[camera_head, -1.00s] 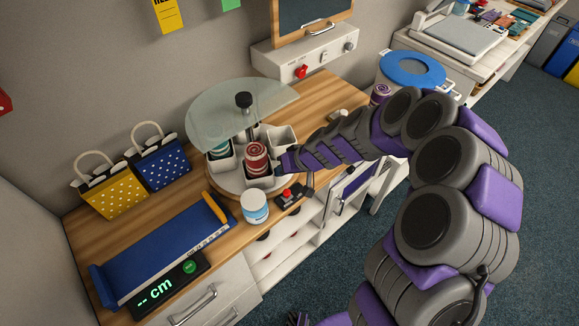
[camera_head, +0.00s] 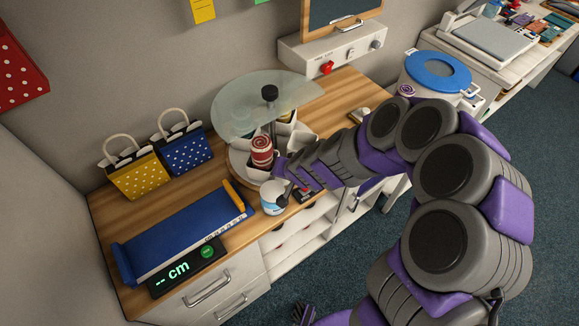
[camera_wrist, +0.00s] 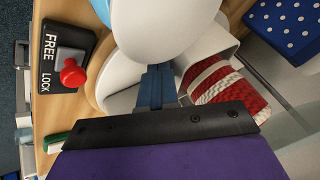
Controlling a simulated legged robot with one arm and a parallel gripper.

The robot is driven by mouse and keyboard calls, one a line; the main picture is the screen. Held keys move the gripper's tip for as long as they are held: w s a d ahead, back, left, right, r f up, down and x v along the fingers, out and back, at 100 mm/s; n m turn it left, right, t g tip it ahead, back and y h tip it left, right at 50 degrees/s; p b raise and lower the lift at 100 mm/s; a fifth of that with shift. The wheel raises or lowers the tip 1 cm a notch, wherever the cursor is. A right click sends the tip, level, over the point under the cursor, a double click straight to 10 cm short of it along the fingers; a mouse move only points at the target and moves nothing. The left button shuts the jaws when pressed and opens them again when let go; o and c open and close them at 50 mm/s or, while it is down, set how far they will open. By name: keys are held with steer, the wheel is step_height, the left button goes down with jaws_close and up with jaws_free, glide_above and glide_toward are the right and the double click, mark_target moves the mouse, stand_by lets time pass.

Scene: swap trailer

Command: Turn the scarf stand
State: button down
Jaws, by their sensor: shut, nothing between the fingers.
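The scarf stand (camera_head: 236,166) is a round turntable with white cups, a clear disc on top and a black knob. A red and white rolled scarf (camera_head: 262,150) sits in a front cup; it also shows in the wrist view (camera_wrist: 222,88). My gripper (camera_head: 283,170) is beside the stand's front right, just right of that scarf; its shut blue fingers (camera_wrist: 157,76) reach among the white cups. Whether they touch a cup is hidden. A lever with a red knob (camera_wrist: 73,75), marked FREE and LOCK, points towards neither label clearly; its base is partly behind my gripper in the head view.
A white and blue jar (camera_head: 272,197) stands close in front of the stand, by my gripper.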

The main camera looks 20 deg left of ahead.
mark_target(250, 169)
steer(key=shift+s+a+r+p, duration=0.1)
steer(key=shift+s+a+p, duration=0.35)
steer(key=shift+a+p, duration=0.4)
steer(key=shift+s+a+r+p, duration=0.1)
steer(key=shift+s+a+p, duration=0.35)
steer(key=shift+a+p, duration=0.3)
steer(key=shift+s+a+p, duration=0.15)
steer(key=shift+a+p, duration=0.15)
steer(key=shift+p, duration=0.1)
steer(key=a+m+p, duration=0.1)
steer(key=a+m+t+h+p, duration=0.1)
steer(key=m, duration=0.1)
steer(key=shift+s+t+p, duration=0.2)
steer(key=shift+t+p, duration=0.1)
steer(key=m+h+p, duration=0.1)
steer(key=a+m+t+p, duration=0.1)
steer(key=m, duration=0.1)
steer(key=shift+a+h, duration=0.3)
steer(key=shift+h, duration=0.1)
steer(key=shift+a+p, duration=0.15)
steer(key=shift+p, duration=0.4)
steer(key=shift+a+f+p, duration=0.1)
steer(key=shift+a+p, duration=0.45)
steer(key=shift+p, duration=0.25)
steer(key=shift+a+f, duration=0.1)
steer(key=shift+a, duration=0.1)
